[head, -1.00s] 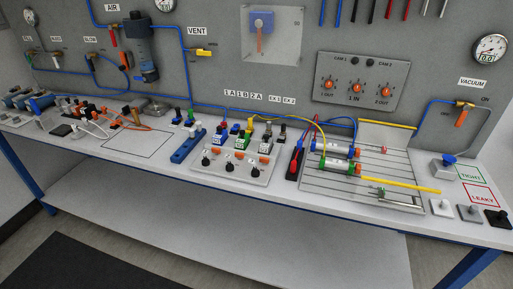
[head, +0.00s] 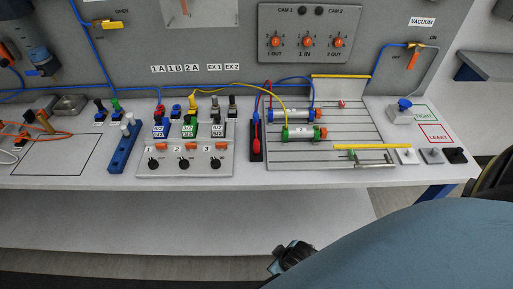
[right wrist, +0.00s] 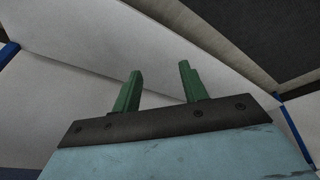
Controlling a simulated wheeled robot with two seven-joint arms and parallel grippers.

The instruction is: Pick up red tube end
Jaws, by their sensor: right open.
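A red tube end (head: 256,148) lies on a narrow black strip (head: 257,126) left of the cylinder plate; the exact run of its tube is too small to tell. My right gripper (right wrist: 159,67) is open and empty, with two green fingers apart in the right wrist view. In the head view part of my right arm fills the lower right, and its dark wrist end shows at the bottom centre, below and in front of the table edge, well apart from the tube end. My left gripper is in neither current view.
Two cylinders (head: 299,132) with yellow, red and blue tubes sit on a slotted plate (head: 345,120). A valve block (head: 184,160) stands to the left, with a blue bar (head: 124,150) beside it. Small square blocks (head: 432,156) stand at right. The table's front edge and lower shelf (head: 180,220) are clear.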

